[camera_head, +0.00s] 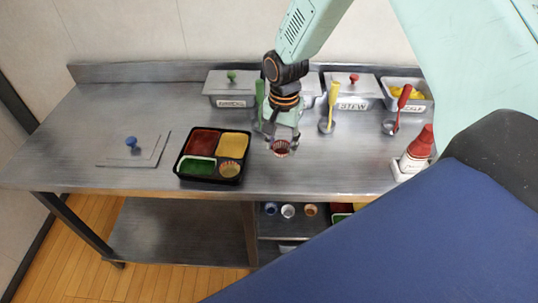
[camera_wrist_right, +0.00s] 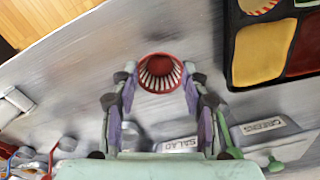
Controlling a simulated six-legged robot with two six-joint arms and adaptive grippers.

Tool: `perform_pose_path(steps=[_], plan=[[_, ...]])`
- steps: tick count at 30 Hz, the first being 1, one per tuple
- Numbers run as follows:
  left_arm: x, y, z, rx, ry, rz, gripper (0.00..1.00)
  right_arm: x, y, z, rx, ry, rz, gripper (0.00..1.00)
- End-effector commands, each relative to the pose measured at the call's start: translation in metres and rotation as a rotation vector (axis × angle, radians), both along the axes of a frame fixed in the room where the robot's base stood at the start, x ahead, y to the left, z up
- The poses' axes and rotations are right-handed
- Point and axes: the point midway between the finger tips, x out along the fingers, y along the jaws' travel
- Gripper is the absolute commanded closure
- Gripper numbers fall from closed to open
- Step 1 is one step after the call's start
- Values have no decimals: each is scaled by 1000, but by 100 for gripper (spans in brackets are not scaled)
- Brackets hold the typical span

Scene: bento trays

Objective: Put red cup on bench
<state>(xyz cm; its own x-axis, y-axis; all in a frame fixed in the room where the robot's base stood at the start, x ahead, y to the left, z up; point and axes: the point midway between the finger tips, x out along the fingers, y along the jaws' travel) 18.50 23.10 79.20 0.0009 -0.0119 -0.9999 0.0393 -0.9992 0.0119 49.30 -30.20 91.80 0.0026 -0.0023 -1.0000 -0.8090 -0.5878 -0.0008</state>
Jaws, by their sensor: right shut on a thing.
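The red cup (camera_head: 281,148), a fluted cup with pale stripes inside, is near the middle of the bench (camera_head: 330,172). My right gripper (camera_head: 282,141) comes down from above and is shut on the cup. In the right wrist view the red cup (camera_wrist_right: 160,73) sits between the two fingertips of the right gripper (camera_wrist_right: 160,80), mouth towards the camera. I cannot tell whether its base touches the bench or is slightly above it. My left gripper is not in view.
A black bento tray (camera_head: 177,173) with red, yellow and green fillings and a striped cup (camera_head: 230,171) stands left of the red cup. Lidded metal containers (camera_head: 232,88) and ladles line the back. A red-capped bottle (camera_head: 415,155) stands right. Bench front right of the tray is clear.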

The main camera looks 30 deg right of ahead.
Motion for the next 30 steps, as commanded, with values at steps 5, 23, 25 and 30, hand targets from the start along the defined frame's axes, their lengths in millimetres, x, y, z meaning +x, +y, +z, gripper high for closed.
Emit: perform_pose_path(steps=[5,23,25,30], plan=[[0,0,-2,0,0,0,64,1,0,-16,0,-1,0,67],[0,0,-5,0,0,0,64,5,1,-54,0,-1,0,67],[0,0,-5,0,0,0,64,5,1,-56,0,-1,0,67],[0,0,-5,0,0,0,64,5,1,-56,0,-1,0,43]])
